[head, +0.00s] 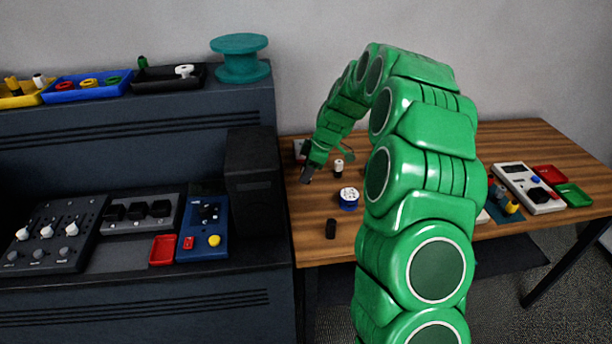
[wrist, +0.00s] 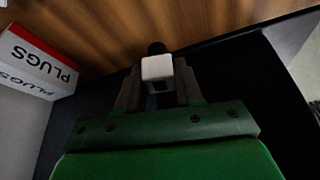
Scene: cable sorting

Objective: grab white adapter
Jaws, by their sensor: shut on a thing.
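My gripper (wrist: 157,92) is shut on a white adapter (wrist: 157,68), a small white block with a dark part at its far end. In the wrist view it sits between the two dark fingers. In the head view my gripper (head: 307,174) is over the left end of the wooden table, and the held adapter cannot be made out there.
A red and white PLUGS box (wrist: 38,62) is left in the wrist view. A white-topped piece (head: 339,168), a blue and white round piece (head: 348,202) and a black cylinder (head: 331,228) stand on the table (head: 305,245). A dark cabinet (head: 255,185) borders the left.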

